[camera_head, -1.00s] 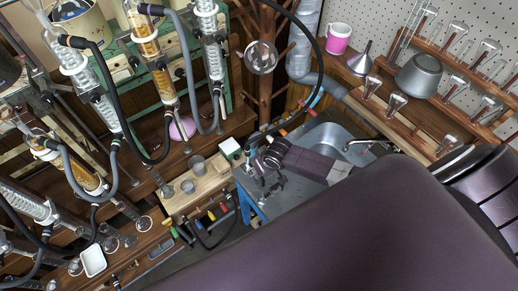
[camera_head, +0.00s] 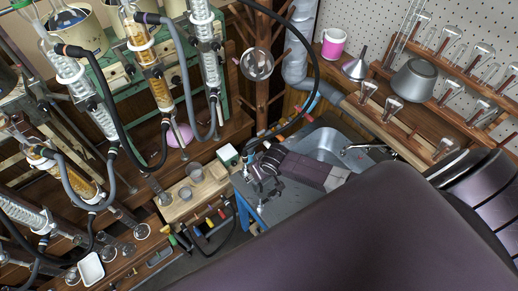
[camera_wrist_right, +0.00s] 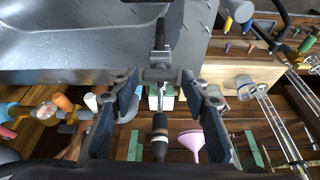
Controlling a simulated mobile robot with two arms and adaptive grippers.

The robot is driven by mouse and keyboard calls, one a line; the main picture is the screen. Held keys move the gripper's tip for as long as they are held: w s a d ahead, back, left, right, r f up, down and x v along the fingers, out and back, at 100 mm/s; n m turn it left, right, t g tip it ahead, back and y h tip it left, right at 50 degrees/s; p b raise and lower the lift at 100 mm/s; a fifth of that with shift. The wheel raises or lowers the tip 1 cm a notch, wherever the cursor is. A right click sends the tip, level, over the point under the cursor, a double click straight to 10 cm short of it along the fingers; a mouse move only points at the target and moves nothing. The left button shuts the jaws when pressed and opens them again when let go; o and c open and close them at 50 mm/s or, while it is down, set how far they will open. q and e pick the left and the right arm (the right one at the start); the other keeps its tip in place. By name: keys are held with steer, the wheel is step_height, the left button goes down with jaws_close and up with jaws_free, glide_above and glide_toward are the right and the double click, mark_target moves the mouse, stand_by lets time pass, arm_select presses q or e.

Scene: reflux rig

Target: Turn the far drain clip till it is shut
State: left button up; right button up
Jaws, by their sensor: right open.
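In the right wrist view a grey metal clip (camera_wrist_right: 160,74) with a dark upright handle sits between my right gripper's fingers (camera_wrist_right: 160,108). It looks like the drain clip; I cannot tell how far it is turned. The fingers are apart, one on each side, with no clear contact. A black hose end (camera_wrist_right: 160,138) with a pale band lies below the clip. In the head view my right gripper (camera_head: 262,188) is over the blue-legged sink stand's left end; the clip cannot be made out there. My left gripper is not in view.
The metal sink (camera_head: 328,140) lies right of the gripper. A wooden block with beakers (camera_head: 195,172) and coloured-handled tools (camera_head: 210,219) stand left. A black hose (camera_head: 316,70) arches behind. Glass condensers (camera_head: 150,60) crowd the left. A pink funnel (camera_wrist_right: 193,141) shows in the wrist view.

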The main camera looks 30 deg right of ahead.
steer(key=v, duration=1.1)
steer(key=shift+r, duration=0.35)
steer(key=shift+s, duration=0.1)
